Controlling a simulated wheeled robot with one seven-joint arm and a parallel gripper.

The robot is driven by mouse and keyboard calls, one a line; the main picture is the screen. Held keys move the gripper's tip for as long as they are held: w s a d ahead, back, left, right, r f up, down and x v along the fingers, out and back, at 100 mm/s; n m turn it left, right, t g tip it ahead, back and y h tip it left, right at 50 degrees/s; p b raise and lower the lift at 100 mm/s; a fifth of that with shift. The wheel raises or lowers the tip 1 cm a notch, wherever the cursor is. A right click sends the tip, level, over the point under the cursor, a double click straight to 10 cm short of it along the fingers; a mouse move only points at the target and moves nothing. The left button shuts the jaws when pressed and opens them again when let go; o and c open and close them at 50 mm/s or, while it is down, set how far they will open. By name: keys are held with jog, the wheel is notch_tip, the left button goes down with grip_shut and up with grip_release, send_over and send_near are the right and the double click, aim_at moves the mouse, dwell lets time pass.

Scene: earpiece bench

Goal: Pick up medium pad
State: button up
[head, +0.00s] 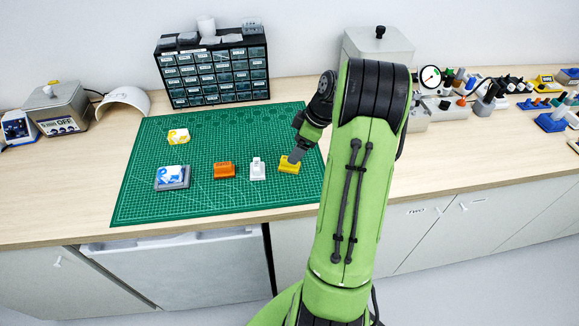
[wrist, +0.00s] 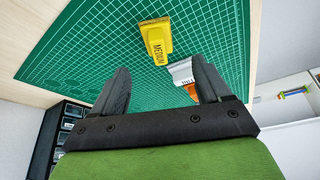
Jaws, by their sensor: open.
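The medium pad is a yellow block marked "MEDIUM" (wrist: 157,42) in the wrist view, lying on the green cutting mat (wrist: 95,50). In the head view the yellow pad (head: 289,165) is at the right of the row of pads, partly covered by my gripper. My gripper (wrist: 160,88) is open and empty, with the yellow pad beyond its fingertips in the wrist view. In the head view my gripper (head: 296,156) is just over the pad; whether it touches cannot be told.
A white pad (head: 257,169) and an orange pad (head: 224,170) stand left of the yellow one. A grey tray with a blue-white piece (head: 172,177) and a yellow-white piece (head: 178,136) lie further left. A black drawer cabinet (head: 212,72) stands behind the mat.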

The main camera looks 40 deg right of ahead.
jog(key=b+x, duration=0.1)
jog(key=x, duration=0.6)
jog(key=shift+w+f, duration=0.1)
jog(key=shift+f, duration=0.1)
jog(key=shift+r, duration=0.1)
jog(key=c, duration=1.3)
notch_tip(320, 180, up, 10)
jog(key=shift+r+p, duration=0.1)
jog(key=shift+p, duration=0.9)
